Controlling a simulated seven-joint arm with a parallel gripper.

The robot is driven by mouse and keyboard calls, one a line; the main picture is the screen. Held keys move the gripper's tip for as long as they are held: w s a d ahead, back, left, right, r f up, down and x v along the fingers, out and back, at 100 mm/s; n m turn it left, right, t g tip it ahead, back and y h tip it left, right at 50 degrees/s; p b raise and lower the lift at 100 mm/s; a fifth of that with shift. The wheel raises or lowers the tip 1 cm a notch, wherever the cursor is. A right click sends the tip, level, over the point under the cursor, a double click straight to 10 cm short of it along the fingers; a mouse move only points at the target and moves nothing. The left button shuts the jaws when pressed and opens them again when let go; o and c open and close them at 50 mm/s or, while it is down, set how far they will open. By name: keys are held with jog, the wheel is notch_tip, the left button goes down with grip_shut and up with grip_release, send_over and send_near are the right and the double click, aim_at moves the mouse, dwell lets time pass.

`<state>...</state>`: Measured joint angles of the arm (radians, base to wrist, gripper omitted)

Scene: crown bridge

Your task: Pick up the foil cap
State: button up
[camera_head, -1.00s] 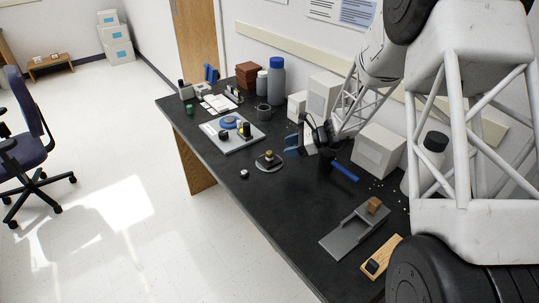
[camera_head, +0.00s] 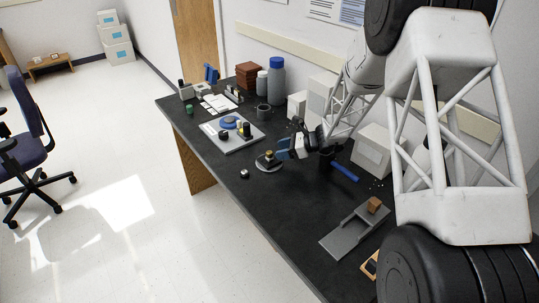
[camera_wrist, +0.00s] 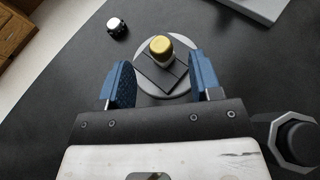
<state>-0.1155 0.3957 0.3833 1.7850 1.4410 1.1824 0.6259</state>
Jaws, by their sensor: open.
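A gold-topped cap (camera_wrist: 161,44), which looks like the foil cap, sits upright on a dark square plate (camera_wrist: 153,77) on a round light-grey disc (camera_wrist: 148,91). In the head view the gold-topped piece (camera_head: 269,155) stands on the bench near its front edge. My gripper (camera_wrist: 160,60) is open and empty, with its blue fingers apart. In the wrist view the cap lies between and just beyond the fingertips. In the head view my gripper (camera_head: 281,150) is just right of the cap. I cannot tell whether a finger touches it.
A small black piece with a silvery top (camera_wrist: 117,28) lies apart from the disc. A grey tray (camera_head: 251,143) with several items stands behind on the black bench. A blue bar (camera_head: 344,172) and a white box (camera_head: 372,148) lie right of the gripper.

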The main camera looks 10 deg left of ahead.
aim_at(270, 152)
jog(key=shift+a+f, duration=0.1)
jog(key=shift+a, duration=0.1)
jog(key=shift+x, duration=2.5)
jog(key=shift+c, duration=0.4)
grip_shut()
